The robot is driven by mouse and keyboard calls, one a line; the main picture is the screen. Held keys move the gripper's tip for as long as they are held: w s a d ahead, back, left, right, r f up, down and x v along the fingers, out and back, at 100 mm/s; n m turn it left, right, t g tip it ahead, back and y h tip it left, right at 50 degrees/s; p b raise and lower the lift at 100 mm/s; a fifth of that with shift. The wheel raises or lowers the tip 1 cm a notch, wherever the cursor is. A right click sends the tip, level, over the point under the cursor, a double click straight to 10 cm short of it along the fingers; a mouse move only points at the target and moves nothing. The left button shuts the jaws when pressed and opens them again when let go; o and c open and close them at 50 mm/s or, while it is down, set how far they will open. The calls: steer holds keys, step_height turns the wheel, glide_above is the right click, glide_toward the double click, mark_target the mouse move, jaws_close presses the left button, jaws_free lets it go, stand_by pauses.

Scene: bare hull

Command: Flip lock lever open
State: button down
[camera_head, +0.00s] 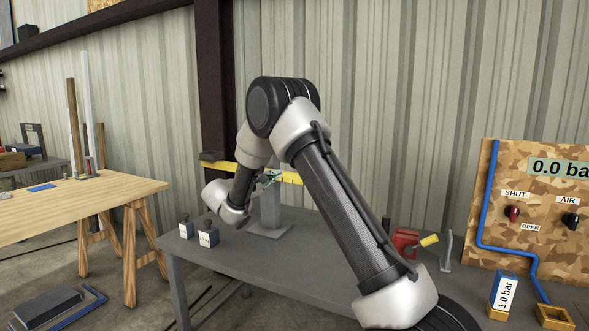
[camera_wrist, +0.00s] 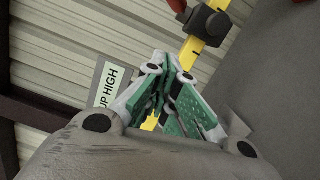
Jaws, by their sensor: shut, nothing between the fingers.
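A yellow beam (camera_head: 291,178) is carried on a grey post (camera_head: 270,206) on the grey table. In the wrist view the yellow beam (camera_wrist: 193,48) carries a dark block (camera_wrist: 207,24), with a red part (camera_wrist: 178,5) beside it, cut off by the top edge. I cannot tell whether this red part is the lock lever. My gripper (camera_head: 268,178) is at the beam near the post, partly behind my arm. In the wrist view my gripper (camera_wrist: 168,75) has its green-padded fingers together and empty, with the beam beyond them; contact cannot be told.
Two small labelled weights (camera_head: 197,233) stand on the left of the grey table (camera_head: 285,263). A red device with a yellow handle (camera_head: 407,242) stands right of my arm. A panel (camera_head: 530,205) with knobs stands at right. A wooden table (camera_head: 85,205) is at left.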

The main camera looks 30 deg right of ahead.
steer(key=shift+d, duration=0.15)
steer(key=w+d, duration=0.1)
steer(key=d, duration=1)
steer(key=shift+w+d+r, duration=0.15)
steer(key=shift+w+r, duration=0.25)
steer(key=shift+r, duration=0.05)
